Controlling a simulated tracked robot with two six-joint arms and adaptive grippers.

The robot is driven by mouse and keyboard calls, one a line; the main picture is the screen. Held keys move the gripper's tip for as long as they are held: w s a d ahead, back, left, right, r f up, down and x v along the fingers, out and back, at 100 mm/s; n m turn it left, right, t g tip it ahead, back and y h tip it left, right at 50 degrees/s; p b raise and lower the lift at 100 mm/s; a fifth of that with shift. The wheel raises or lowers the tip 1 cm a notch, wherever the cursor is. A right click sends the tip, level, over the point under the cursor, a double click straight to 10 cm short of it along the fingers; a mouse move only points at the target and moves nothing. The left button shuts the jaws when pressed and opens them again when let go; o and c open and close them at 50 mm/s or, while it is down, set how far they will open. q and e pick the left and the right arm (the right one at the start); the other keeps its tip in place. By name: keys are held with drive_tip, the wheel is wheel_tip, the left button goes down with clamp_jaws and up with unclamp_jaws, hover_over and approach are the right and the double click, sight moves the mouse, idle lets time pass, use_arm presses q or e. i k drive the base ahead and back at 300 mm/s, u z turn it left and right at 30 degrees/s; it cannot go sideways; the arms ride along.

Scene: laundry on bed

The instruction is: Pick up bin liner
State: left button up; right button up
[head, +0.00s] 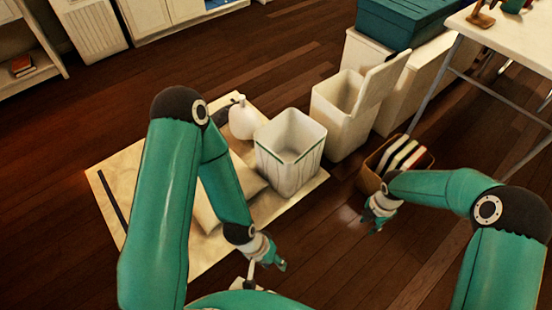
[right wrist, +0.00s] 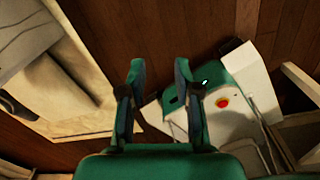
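A white open-topped bin (head: 288,158) with thin green lines near its rim and edges stands on a pale mat (head: 150,235) in the head view. I cannot tell whether the bin liner is the pale lining of this bin or something else. My left gripper (head: 280,265) is low in front of the mat, apart from the bin; its fingers are too small to judge. My right gripper (head: 374,226) is to the right of the mat, over the wooden floor. In the right wrist view, the right gripper (right wrist: 160,78) has its fingers apart with nothing between them.
A white bottle (head: 242,120) and a beige flat item (head: 218,200), partly hidden by my left arm, are on the mat. A lidded cream bin (head: 340,110) and a brown box (head: 375,172) of striped items stand right.

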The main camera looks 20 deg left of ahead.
sight(289, 148)
drive_tip(key=u, duration=0.6)
drive_tip(key=i, duration=1)
drive_tip(key=u, duration=0.05)
